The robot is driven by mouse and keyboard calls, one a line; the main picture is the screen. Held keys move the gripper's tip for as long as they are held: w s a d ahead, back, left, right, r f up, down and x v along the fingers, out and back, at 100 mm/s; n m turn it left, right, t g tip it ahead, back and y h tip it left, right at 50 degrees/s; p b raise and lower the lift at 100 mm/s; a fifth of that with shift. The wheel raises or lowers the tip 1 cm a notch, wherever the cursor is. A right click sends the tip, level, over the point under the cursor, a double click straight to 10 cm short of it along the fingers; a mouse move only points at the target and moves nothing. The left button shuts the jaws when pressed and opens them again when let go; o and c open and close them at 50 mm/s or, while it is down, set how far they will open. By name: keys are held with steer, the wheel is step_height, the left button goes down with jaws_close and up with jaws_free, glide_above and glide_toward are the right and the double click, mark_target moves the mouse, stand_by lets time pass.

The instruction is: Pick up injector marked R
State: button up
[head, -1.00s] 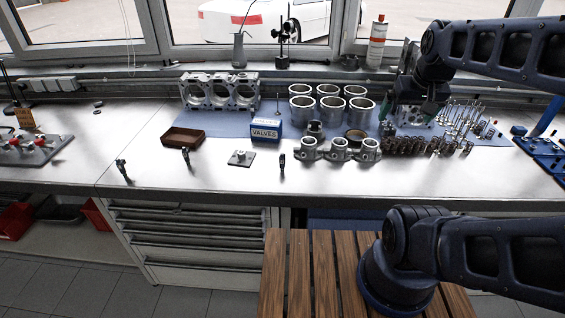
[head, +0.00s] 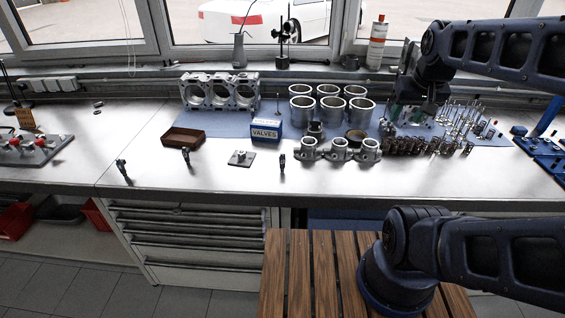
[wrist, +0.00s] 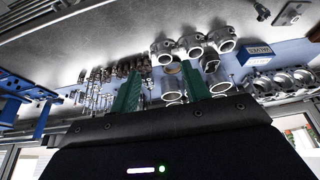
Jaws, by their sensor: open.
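Several small dark injectors stand on the bench front: one at far left (head: 123,170), one beside the brown tray (head: 186,157), and one near the middle (head: 282,163). The middle one also shows at the top of the wrist view (wrist: 262,11). Their markings are too small to read, so I cannot tell which is R. My gripper (head: 397,112) is over the back right of the bench, beside the cylinder liners and away from the injectors. In the wrist view its green fingers (wrist: 161,72) are apart, with nothing held between them.
A blue VALVES box (head: 266,130), a brown tray (head: 183,137), a small plate with a part (head: 241,158) and a row of metal housings (head: 339,151) stand on the bench. Cylinder liners (head: 301,110) and upright valves and springs are near my gripper. The front left bench is mostly clear.

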steer(key=shift+w+a, duration=0.1)
steer(key=n+g, duration=0.1)
steer(key=g, duration=0.4)
glide_toward(283, 163)
steer(key=shift+w+d, duration=0.2)
steer(key=shift+w, duration=0.35)
steer(key=shift+a+f, duration=0.3)
steer(key=shift+f, duration=0.3)
steer(key=shift+s+f, duration=0.15)
steer(key=shift+f, duration=2.4)
steer(key=shift+s+f, duration=0.15)
steer(key=shift+f, duration=2.45)
